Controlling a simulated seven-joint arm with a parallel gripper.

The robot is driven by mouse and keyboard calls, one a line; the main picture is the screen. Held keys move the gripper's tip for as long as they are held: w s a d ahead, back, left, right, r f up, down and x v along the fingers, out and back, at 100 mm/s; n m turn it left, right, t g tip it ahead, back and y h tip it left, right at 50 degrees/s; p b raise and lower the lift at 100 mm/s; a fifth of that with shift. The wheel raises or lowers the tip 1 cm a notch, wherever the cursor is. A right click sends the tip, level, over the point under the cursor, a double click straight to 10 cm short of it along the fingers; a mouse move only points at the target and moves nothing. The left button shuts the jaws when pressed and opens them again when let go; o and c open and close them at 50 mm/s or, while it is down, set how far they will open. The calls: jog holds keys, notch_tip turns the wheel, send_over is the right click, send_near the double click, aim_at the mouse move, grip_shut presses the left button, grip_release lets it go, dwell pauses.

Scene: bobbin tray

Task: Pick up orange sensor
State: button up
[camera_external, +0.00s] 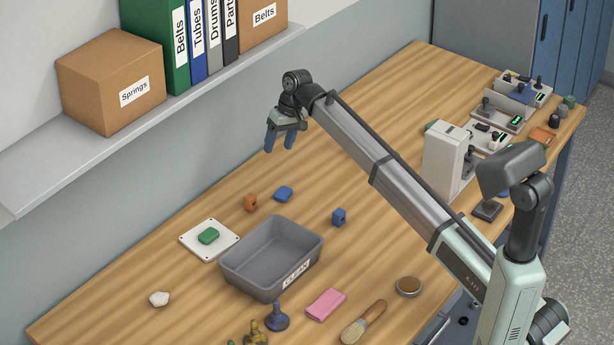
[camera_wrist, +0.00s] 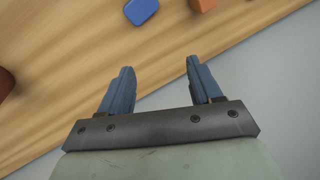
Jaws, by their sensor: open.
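The orange sensor (camera_external: 251,203) is a small block with a dark hole in its side. It stands on the wooden table near the wall, behind the grey bin. It also shows cut off at the top edge of the wrist view (camera_wrist: 204,4). My gripper (camera_external: 280,146) is open and empty, with its blue fingers pointing down, well above the table and apart from the sensor. In the wrist view the two fingers (camera_wrist: 160,68) are spread with only table and wall between them.
A blue rounded piece (camera_external: 284,194) lies right of the sensor. A blue block (camera_external: 339,216), a grey bin (camera_external: 232,272) and a white plate (camera_external: 191,240) carrying a green piece (camera_external: 208,236) are nearby. A shelf (camera_external: 200,105) with boxes and binders runs along the wall.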

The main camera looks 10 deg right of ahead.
aim_at(250, 196)
jog(key=s+a+n+h, duration=0.3)
jog(key=s+a, duration=0.5)
jog(key=a, duration=0.2)
notch_tip(250, 196, down, 8)
jog(key=shift+s+f, duration=0.1)
jog(key=shift+f, duration=0.1)
jog(key=shift+d+f, duration=0.15)
jog(key=shift+f, duration=1.15)
jog(key=shift+d+f, duration=0.1)
jog(key=shift+f, duration=1.15)
jog(key=c, duration=1)
